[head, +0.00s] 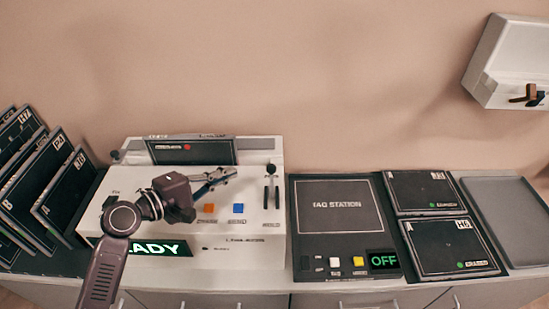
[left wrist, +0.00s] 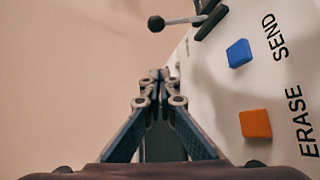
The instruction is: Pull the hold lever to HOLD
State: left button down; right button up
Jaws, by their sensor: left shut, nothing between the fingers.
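The hold lever (head: 270,171) stands at the right end of the white console, a dark ball knob on a thin stem above two black slot bars. Its small label below is too blurred to read surely. In the left wrist view the lever (left wrist: 156,23) shows at the top, its knob beyond my fingertips and its stem running right to a black mount. My left gripper (head: 231,173) is shut and empty, reaching right over the console, left of the lever and apart from it. Its closed fingers also show in the left wrist view (left wrist: 160,76). My right gripper is out of view.
An orange ERASE button (head: 209,208) and a blue SEND button (head: 238,208) sit below my gripper. The console's green display (head: 160,248) is partly covered by my arm. A tag station (head: 340,205) stands right, dark plates (head: 60,185) lean left.

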aim_at(271, 182)
pick_arm(q)
jog(key=shift+w, duration=0.1)
jog(key=shift+s+a, duration=0.1)
jog(key=shift+s, duration=0.1)
jog(key=shift+s+a+r, duration=0.2)
jog(key=p+x, duration=0.2)
jog(key=x, duration=0.7)
jog(key=shift+d+r, duration=0.1)
jog(key=s+d+p, duration=0.2)
jog(key=p, duration=0.1)
jog(key=shift+s+r, duration=0.15)
jog(key=shift+r, duration=0.2)
jog(key=shift+s+d, duration=0.15)
jog(key=shift+s, duration=0.15)
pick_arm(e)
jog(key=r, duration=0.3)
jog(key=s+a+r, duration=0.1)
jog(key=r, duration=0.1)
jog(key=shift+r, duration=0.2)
pick_arm(q)
jog(key=shift+w+f, duration=0.1)
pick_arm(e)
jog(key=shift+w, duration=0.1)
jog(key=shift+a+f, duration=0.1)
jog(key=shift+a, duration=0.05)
